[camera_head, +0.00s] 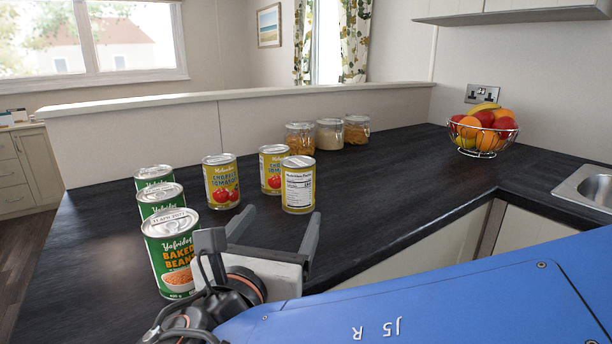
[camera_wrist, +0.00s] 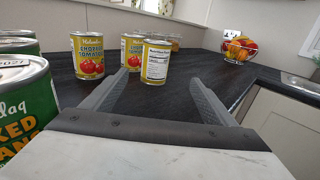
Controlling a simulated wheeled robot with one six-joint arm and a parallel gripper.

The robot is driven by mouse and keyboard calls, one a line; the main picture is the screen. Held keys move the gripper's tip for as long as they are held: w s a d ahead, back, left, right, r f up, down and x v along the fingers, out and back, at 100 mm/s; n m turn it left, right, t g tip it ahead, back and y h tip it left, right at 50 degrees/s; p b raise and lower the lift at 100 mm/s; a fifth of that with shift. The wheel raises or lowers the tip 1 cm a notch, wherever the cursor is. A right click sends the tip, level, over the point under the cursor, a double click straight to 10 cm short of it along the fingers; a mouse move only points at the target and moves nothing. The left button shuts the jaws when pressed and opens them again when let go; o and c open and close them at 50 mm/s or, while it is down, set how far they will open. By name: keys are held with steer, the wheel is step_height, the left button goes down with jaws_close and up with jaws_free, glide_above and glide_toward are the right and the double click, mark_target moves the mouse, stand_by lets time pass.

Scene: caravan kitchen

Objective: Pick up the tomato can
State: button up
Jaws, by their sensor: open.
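Several yellow tomato cans stand upright on the dark counter (camera_head: 110,250). One tomato can (camera_head: 221,182) stands at the left of the group with its tomato picture facing me. A second tomato can (camera_head: 271,170) is partly hidden behind a third yellow can (camera_head: 298,186), whose white text panel faces me. In the wrist view, the left tomato can (camera_wrist: 88,56) is apart from the text-panel can (camera_wrist: 156,62). My gripper (camera_head: 279,228) is open and empty, in front of the yellow cans. In the wrist view, its fingers (camera_wrist: 157,90) point towards the text-panel can, which stands beyond the tips.
Green baked beans cans (camera_head: 172,254) stand in a row at the left, close to my gripper. Glass jars (camera_head: 329,134) stand behind the yellow cans by the low wall. A wire fruit bowl (camera_head: 483,136) and a sink (camera_head: 592,186) are at the right. The counter between is clear.

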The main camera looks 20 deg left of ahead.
mark_target(298, 185)
steer(key=w, duration=0.7)
steer(key=w+a, duration=0.1)
steer(key=w, duration=0.3)
steer(key=shift+w, duration=0.35)
steer(key=shift+w+a+f, duration=0.1)
steer(key=shift+w+a, duration=0.15)
steer(key=shift+w, duration=0.85)
steer(key=shift+w+a, duration=0.25)
steer(key=shift+w, duration=0.8)
steer(key=shift+w+a+f, duration=0.1)
steer(key=shift+w+a, duration=0.15)
steer(key=shift+w, duration=0.85)
steer(key=c, duration=1.5)
